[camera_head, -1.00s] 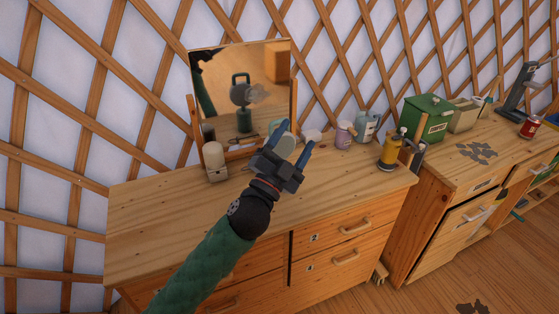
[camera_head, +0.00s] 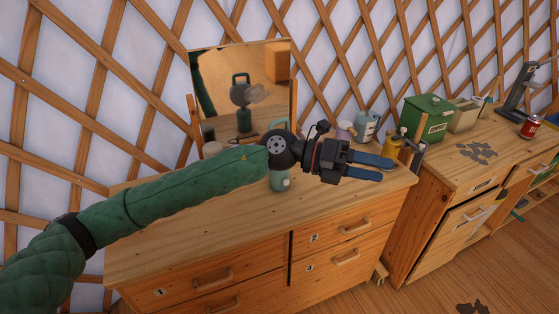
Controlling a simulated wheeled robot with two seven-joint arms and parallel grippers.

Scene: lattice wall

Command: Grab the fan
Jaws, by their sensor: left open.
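The teal fan (camera_head: 280,183) stands upright on the wooden dresser in front of the mirror. My left wrist covers its middle, and its lower body shows below the wrist. Its reflection, with a top handle and a round head, shows in the mirror. My left gripper (camera_head: 386,168) is open and empty, its two blue fingers pointing right. My right gripper is not in view.
The mirror (camera_head: 220,65) stands at the dresser's back. A green box (camera_head: 427,117) is beyond. The dresser's front left top (camera_head: 160,225) is clear.

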